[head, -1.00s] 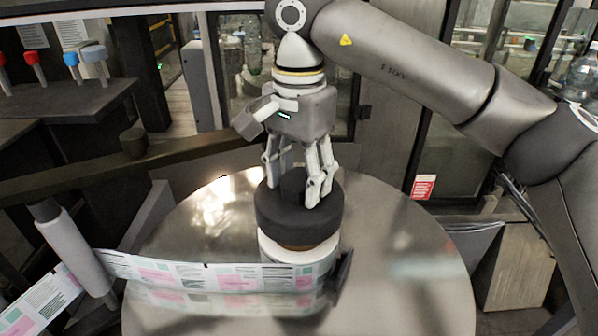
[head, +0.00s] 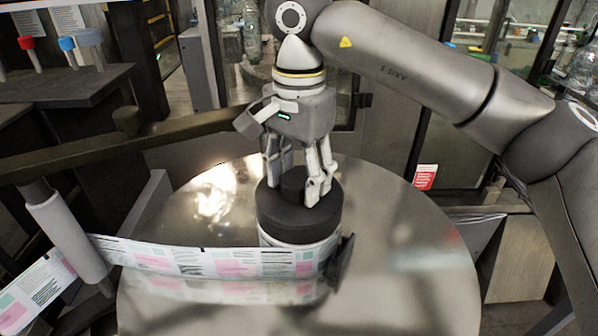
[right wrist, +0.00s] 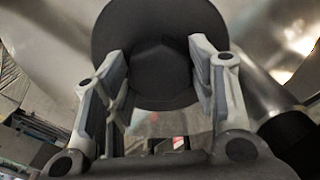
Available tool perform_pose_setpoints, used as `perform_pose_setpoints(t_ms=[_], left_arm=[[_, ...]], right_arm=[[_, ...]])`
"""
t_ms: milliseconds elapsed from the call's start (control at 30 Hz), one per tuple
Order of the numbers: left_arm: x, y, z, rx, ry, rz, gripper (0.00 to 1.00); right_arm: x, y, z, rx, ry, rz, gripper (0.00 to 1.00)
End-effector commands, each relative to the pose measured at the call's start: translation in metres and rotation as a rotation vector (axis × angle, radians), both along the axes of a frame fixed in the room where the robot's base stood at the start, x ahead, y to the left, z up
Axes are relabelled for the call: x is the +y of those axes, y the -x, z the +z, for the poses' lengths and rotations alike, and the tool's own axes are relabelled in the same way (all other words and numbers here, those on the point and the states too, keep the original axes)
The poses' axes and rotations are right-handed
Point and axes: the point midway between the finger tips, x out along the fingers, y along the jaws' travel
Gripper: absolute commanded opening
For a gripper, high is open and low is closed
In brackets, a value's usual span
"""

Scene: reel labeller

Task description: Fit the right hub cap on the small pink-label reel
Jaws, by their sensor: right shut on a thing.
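The right hub cap (head: 299,215) is a black round disc with a raised knob on top. My right gripper (head: 296,189) points down from above, its fingers shut on the knob. The small pink-label reel (head: 300,260) stands upright on the round metal table, directly under the cap. The cap covers the reel's top, and no clear gap shows between them; whether it is fully seated I cannot tell. In the right wrist view the cap (right wrist: 150,35) lies between the fingers and hides the reel. My left gripper is not in view.
A label web (head: 190,260) with pink and teal prints runs left from the reel to a grey roller (head: 68,238). A dark plate (head: 341,262) stands beside the reel's right side. The round metal table (head: 400,270) is clear at right. A dark bar (head: 100,145) crosses at left.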

Motion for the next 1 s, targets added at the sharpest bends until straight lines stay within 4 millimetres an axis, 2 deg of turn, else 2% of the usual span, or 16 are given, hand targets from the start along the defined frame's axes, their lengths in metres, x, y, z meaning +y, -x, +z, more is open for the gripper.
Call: perform_pose_setpoints(t_ms=[67, 100, 300, 667, 867, 1000], left_arm=[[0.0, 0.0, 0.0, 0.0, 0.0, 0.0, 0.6], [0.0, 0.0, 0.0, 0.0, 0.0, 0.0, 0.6], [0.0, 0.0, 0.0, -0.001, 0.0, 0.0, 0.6], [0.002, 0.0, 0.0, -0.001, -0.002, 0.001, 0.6], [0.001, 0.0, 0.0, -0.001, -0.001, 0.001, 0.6], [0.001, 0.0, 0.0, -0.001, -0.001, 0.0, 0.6]], right_arm=[[0.0, 0.0, 0.001, -0.001, -0.001, 0.0, 0.19], [0.0, 0.0, 0.001, -0.001, -0.001, 0.0, 0.54], [0.0, 0.0, 0.001, -0.001, -0.001, 0.0, 0.77], [0.0, 0.0, 0.004, 0.0, 0.0, 0.0, 0.77], [0.001, 0.0, 0.034, -0.004, 0.0, -0.001, 0.77], [0.001, 0.0, 0.068, -0.006, -0.001, -0.002, 0.77]])
